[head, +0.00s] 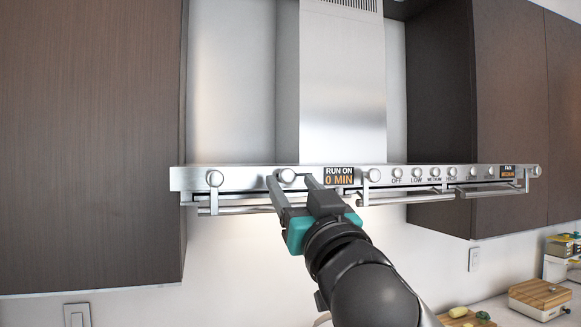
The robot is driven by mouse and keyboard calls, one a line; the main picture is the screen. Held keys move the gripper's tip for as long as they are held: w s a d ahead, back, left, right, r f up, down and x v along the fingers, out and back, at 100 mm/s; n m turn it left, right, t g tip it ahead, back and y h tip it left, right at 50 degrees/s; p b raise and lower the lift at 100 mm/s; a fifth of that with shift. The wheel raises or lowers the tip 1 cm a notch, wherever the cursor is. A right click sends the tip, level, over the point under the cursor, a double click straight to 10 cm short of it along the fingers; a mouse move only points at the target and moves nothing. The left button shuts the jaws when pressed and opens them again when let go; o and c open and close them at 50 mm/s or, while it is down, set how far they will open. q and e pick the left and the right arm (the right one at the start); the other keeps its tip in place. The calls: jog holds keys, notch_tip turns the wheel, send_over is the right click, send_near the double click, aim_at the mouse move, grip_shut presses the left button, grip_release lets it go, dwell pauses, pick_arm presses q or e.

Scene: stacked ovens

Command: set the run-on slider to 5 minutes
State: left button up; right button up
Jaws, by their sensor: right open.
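The range hood's front strip (245,178) runs across the middle of the head view. Its display (339,176) reads "RUN ON 0 MIN". A round silver knob (287,175) sits just left of the display and appears to be the run-on slider. My right gripper (289,182) reaches up from below, open, with one fingertip on each side of this knob. Whether either finger touches it I cannot tell. The fingers and wrist hide part of the strip's lower edge and the rail below. My left gripper is not in view.
A rail (415,198) runs below the strip on brackets. Fan buttons (434,172) and a fan display (507,171) are to the right. Dark cabinets (85,140) flank the hood. A counter with a wooden-topped box (540,294) is at lower right.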

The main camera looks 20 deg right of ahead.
aim_at(286, 176)
jog(key=shift+x, duration=1.1)
jog(key=shift+c, duration=0.3)
grip_shut()
dwell(0.4)
